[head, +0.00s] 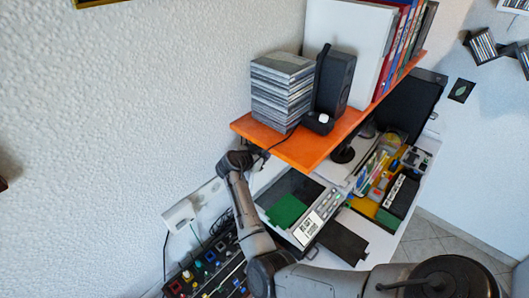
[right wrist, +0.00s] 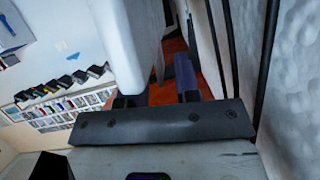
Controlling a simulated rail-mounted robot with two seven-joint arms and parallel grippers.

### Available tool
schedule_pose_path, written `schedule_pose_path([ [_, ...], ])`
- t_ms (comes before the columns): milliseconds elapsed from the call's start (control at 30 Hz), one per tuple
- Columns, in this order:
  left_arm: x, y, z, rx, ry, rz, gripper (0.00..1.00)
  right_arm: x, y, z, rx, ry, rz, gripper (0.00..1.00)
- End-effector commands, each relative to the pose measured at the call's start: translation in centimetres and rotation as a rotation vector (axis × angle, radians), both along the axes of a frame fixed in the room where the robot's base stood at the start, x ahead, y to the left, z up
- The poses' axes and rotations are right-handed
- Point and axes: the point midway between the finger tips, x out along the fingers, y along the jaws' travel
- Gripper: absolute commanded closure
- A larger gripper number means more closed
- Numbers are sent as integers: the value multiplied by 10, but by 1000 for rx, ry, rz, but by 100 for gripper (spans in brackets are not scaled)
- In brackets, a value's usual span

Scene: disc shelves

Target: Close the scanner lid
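The scanner (head: 318,222) sits on the white desk below the orange shelf, with its dark glass bed uncovered and a green sheet (head: 286,211) on it. A pale strip (head: 266,172) behind the bed may be the raised lid, mostly hidden by the shelf and my arm. My right gripper (head: 252,160) is at the scanner's rear left, close to the wall. In the right wrist view, its fingers (right wrist: 160,94) are spread, with no object visible between them. A white slab (right wrist: 130,42), likely the lid, is close beside the left finger and partly covers it. My left gripper is not in view.
The orange shelf (head: 302,151) overhangs the scanner's rear, carrying a disc stack (head: 281,92), a black speaker (head: 334,83) and binders. The textured wall is close on the left. A stationery tray (head: 378,180) is right of the scanner, and a dark device with knobs (head: 212,268) is front left.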

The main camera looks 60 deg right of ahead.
Motion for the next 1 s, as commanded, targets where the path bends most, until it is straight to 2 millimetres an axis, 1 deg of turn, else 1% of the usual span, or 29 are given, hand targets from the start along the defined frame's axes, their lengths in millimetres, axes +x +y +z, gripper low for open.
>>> schedule_pose_path([
  [33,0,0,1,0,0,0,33,-1,-5,-1,-1,1,-1,70],
  [200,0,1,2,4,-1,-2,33,-2,-13,-5,1,-1,0,70],
  [567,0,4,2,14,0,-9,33,-2,-15,-6,1,-1,0,70],
  [867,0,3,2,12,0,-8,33,-2,-15,-6,1,-1,0,99],
  [1000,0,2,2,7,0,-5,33,-2,-15,-6,1,-1,1,100],
])
